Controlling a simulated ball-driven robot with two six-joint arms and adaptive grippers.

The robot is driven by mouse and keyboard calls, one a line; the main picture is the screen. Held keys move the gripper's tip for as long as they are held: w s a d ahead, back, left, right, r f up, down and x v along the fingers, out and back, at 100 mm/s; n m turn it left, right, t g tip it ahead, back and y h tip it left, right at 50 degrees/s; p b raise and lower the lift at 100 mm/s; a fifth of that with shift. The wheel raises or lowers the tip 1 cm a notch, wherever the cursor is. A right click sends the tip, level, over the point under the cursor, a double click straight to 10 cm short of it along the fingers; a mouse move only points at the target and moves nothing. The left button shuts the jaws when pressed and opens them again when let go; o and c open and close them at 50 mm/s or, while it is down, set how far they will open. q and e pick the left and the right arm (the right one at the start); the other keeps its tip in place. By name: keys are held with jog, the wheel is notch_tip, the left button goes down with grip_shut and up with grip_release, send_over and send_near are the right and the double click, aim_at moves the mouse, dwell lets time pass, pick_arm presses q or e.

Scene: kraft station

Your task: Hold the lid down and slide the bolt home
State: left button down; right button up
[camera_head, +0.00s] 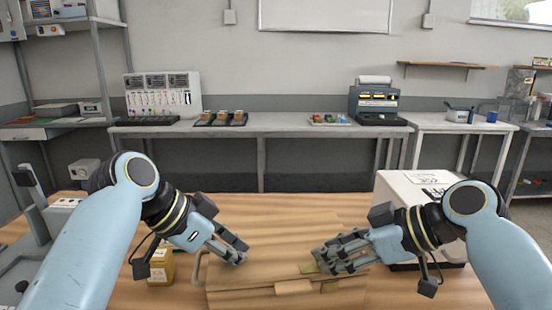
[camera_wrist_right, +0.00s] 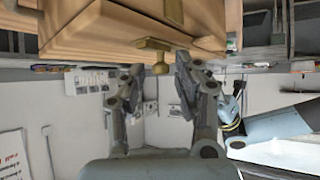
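A wooden box (camera_head: 240,299) with a flat lid (camera_head: 275,272) sits at the front of the wooden table. Its lid looks down, though its edges are partly hidden by my grippers. My left gripper (camera_head: 241,256) is over the lid's left part; I cannot tell whether it touches or how far its fingers are apart. My right gripper (camera_head: 322,262) is at the lid's right part. In the right wrist view its fingers (camera_wrist_right: 160,82) are apart, with the brass bolt's knob (camera_wrist_right: 160,69) just beyond and between the tips. The brass bolt (camera_wrist_right: 152,45) lies against the box (camera_wrist_right: 100,30).
A small yellow-brown container (camera_head: 160,268) stands left of the box. A white printed box (camera_head: 405,190) stands behind my right arm. The table behind the wooden box is clear (camera_head: 270,215). A back bench (camera_head: 260,125) carries equipment and trays.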

jog(key=shift+o, duration=1.4)
jog(key=shift+r, duration=0.1)
notch_tip(320, 180, up, 7)
pick_arm(q)
notch_tip(320, 180, up, 7)
dwell(0.5)
dwell(0.4)
